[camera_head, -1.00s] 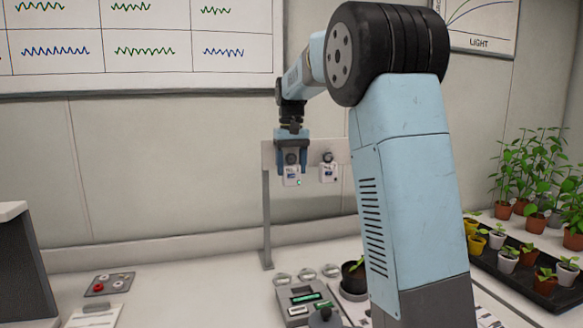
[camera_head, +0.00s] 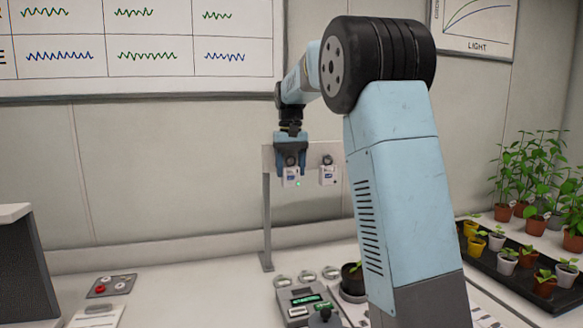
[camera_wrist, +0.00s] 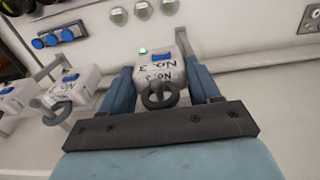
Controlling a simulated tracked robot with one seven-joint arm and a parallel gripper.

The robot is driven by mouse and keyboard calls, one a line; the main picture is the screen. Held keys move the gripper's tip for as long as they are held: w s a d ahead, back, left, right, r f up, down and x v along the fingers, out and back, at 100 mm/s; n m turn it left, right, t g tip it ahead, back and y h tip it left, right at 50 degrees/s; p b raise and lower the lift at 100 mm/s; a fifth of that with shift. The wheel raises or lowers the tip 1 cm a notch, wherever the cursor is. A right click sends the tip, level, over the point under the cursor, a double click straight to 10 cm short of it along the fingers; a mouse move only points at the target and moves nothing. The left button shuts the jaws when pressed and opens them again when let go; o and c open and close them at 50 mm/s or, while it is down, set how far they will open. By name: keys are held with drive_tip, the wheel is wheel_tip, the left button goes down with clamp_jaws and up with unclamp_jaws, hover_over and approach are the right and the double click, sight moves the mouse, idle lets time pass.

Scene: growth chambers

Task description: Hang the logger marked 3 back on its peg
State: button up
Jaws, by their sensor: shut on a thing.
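My gripper (camera_head: 291,168) is shut on a small white logger (camera_head: 291,181) with a blue patch and a green light, in front of the peg rail (camera_head: 268,158). In the wrist view the logger (camera_wrist: 158,72) sits between my blue fingers (camera_wrist: 162,80), and its label reads NO. 3, upside down. Its dark ring (camera_wrist: 160,96) points towards the palm. I cannot tell whether the ring is around a peg. A second white logger (camera_head: 328,177) hangs to its right on the rail. The rail's right part is hidden by my arm.
The wrist view shows two other loggers (camera_wrist: 77,85) at the left, close to my finger. Below the rail are a device with green displays (camera_head: 302,300), round lids (camera_head: 306,276) and a potted seedling (camera_head: 352,275). A black plant tray (camera_head: 510,272) stands at the right.

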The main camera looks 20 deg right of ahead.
drive_tip(key=shift+w, duration=0.35)
drive_tip(key=o, duration=1.2)
drive_tip(key=shift+o, duration=0.2)
